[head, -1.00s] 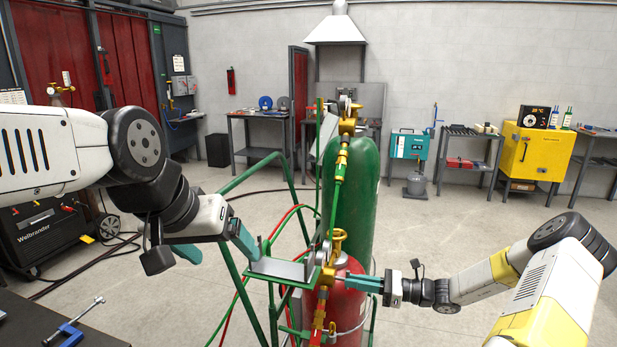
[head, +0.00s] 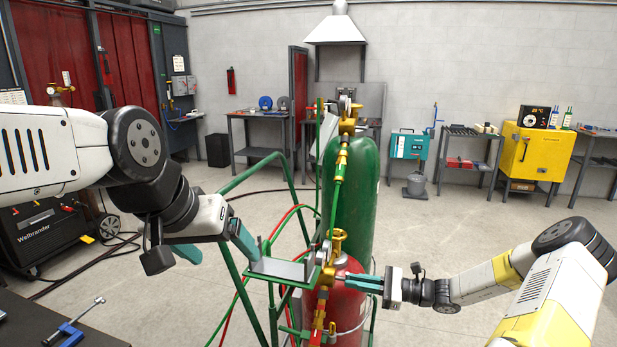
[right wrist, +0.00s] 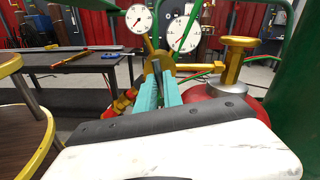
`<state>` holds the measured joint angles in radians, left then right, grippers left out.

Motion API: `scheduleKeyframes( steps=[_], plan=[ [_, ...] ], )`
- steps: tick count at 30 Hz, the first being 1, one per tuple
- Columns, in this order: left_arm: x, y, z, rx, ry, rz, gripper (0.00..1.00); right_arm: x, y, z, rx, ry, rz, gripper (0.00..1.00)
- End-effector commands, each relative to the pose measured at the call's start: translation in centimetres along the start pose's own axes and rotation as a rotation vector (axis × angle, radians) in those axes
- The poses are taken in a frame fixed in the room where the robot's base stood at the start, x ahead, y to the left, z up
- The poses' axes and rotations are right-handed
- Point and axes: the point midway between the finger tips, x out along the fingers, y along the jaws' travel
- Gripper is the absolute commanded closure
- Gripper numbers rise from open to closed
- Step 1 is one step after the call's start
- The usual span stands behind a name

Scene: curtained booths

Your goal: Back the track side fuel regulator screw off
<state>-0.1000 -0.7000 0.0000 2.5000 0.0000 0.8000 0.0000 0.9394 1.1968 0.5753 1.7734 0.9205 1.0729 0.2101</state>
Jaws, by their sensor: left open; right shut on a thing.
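The red fuel cylinder (head: 345,312) stands in front of the taller green cylinder (head: 356,205) on a green cart. A brass regulator (head: 326,277) with gauges sits at its top; the right wrist view shows the regulator body (right wrist: 160,64) and two white gauges, left (right wrist: 138,18) and right (right wrist: 184,34). My right gripper (head: 351,280) reaches in from the right, its teal fingers (right wrist: 157,80) shut on the regulator's screw, which they mostly hide. My left gripper (head: 225,258) is open and empty, left of the cart's small tray (head: 280,269).
A brass cylinder valve (right wrist: 238,52) rises beside the regulator. Red and green hoses hang by the cart frame (head: 240,300). A dark table (head: 60,325) with a blue clamp (head: 70,333) is at lower left. Floor right of the cart is clear.

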Motion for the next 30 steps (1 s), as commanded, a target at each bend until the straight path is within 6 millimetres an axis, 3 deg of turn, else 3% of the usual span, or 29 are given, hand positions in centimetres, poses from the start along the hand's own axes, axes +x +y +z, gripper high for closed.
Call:
scheduleKeyframes(
  steps=[10, 20, 30],
  plan=[
    [0.0, 0.0, 0.0, 0.0, 0.0, 0.0, 0.17, -0.04, -0.08, 0.03, -0.287, 0.0, -0.002, 1.0],
    [0.0, 0.0, 0.0, 0.0, 0.0, 0.0, 0.17, -0.03, -0.08, 0.03, -0.325, 0.0, -0.002, 1.0],
    [0.0, 0.0, 0.0, 0.0, 0.0, 0.0, 0.17, -0.05, -0.11, 0.04, -0.629, 0.001, -0.002, 1.0]
  ],
)
